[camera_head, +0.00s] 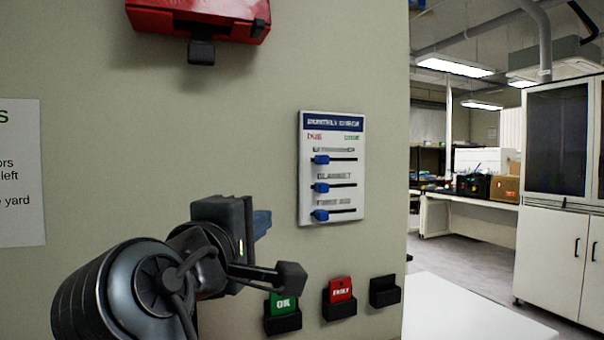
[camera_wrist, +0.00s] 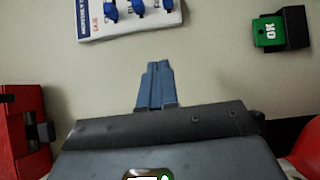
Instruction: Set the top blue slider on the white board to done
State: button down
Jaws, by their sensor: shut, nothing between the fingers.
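The white board (camera_head: 308,214) is on the wall with a blue header, a red DUE at left and a green label at right. Its top blue slider (camera_head: 320,160) is at the left, DUE end of its slot. Two more blue sliders below also stand at the left. In the wrist view the board (camera_wrist: 95,32) appears turned at the top edge, with the top slider (camera_wrist: 110,11) leftmost of the three. My gripper (camera_head: 262,222) is left of and below the board, apart from it. Its blue fingers (camera_wrist: 155,82) are shut and empty.
Below the board are wall holders with a green OK card (camera_head: 284,302), a red card (camera_head: 341,288), and an empty holder (camera_head: 384,291). A red box (camera_head: 225,10) is on the wall above. A white surface (camera_head: 460,310) lies at lower right.

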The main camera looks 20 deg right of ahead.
notch_tip(320, 180, up, 8)
jog(key=s+a+m+g+h, duration=0.1)
jog(key=shift+s+a+f, duration=0.15)
jog(key=shift+s+f, duration=0.1)
jog(key=shift+s, duration=0.1)
jog(key=shift+w+g, duration=0.1)
jog(key=shift+g, duration=0.2)
jog(key=p, duration=0.1)
send_near(316, 164)
jog(key=w, duration=0.4)
jog(key=shift+m, duration=0.3)
jog(key=shift+d+f+p, duration=0.1)
jog(key=shift+d+p, duration=0.25)
jog(key=shift+d, duration=1.7)
